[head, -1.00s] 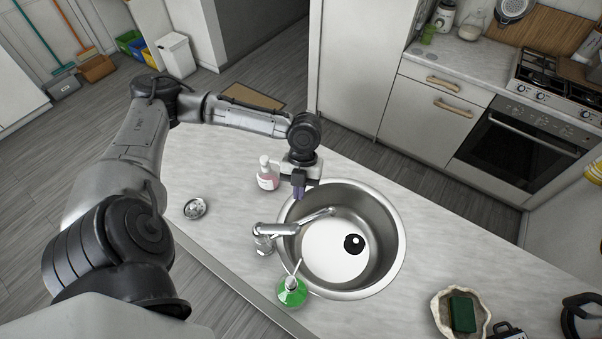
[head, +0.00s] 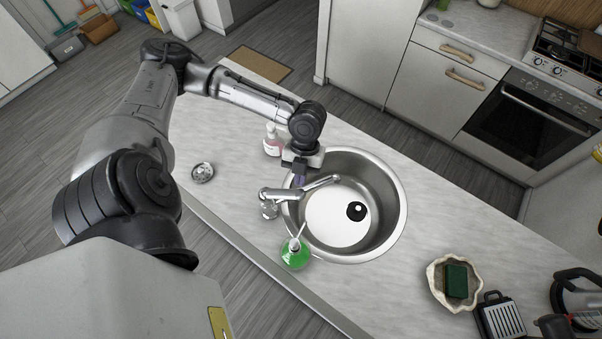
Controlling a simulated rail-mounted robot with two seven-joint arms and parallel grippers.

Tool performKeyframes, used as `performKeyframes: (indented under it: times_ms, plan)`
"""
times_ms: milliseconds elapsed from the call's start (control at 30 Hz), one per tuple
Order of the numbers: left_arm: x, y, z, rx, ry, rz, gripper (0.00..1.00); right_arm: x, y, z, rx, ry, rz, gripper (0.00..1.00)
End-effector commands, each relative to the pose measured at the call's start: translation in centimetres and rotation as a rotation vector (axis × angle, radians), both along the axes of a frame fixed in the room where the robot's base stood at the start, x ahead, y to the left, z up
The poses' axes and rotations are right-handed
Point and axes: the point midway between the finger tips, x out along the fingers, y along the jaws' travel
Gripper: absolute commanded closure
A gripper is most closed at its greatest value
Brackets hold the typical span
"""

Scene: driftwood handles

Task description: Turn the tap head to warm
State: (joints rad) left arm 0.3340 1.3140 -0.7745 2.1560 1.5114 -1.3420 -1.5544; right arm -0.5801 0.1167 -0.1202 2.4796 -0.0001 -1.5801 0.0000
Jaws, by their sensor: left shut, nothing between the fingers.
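The chrome tap (head: 283,194) stands at the left rim of the round steel sink (head: 398,215). Its spout points right over the basin, and its base (head: 268,209) is on the counter. My left gripper (head: 299,181) points down just behind the tap, by the sink's upper left rim. Its fingers are shut with nothing between them. Their tips are partly hidden behind the tap, and I cannot tell whether they touch it. My right gripper is not in view.
A green soap bottle (head: 295,254) stands close in front of the tap. A pink-labelled bottle (head: 272,142) stands behind my left gripper. A strainer (head: 202,172) lies to the left. A shell dish (head: 436,285) with a green sponge (head: 457,280) is at the right.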

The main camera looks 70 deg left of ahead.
Motion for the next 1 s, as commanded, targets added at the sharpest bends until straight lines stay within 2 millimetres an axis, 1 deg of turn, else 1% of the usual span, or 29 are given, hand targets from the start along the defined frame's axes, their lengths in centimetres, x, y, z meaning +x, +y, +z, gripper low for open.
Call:
performKeyframes:
  times_ms: [33,100,200,300,467,800,867,1000]
  plan:
    - [-0.1,-0.3,0.4,-0.003,0.003,-0.022,1.00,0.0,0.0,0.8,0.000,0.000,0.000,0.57]
    - [-0.2,-0.9,0.7,-0.004,0.001,-0.071,1.00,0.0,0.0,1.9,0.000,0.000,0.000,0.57]
    - [-0.6,-1.7,0.7,-0.005,0.002,-0.156,1.00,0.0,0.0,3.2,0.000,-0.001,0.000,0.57]
    - [-0.9,-2.3,0.5,-0.004,0.001,-0.231,1.00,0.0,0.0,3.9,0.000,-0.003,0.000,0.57]
    - [-1.2,-2.6,0.2,-0.001,0.002,-0.288,1.00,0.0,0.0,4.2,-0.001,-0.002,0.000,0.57]
    - [-1.2,-2.6,0.0,-0.001,0.001,-0.288,1.00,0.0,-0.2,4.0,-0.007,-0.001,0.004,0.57]
    - [-1.1,-2.4,0.1,0.000,0.001,-0.287,1.00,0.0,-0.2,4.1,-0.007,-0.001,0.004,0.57]
    - [-0.5,-1.6,0.2,0.002,0.001,-0.281,1.00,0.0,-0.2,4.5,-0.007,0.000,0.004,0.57]
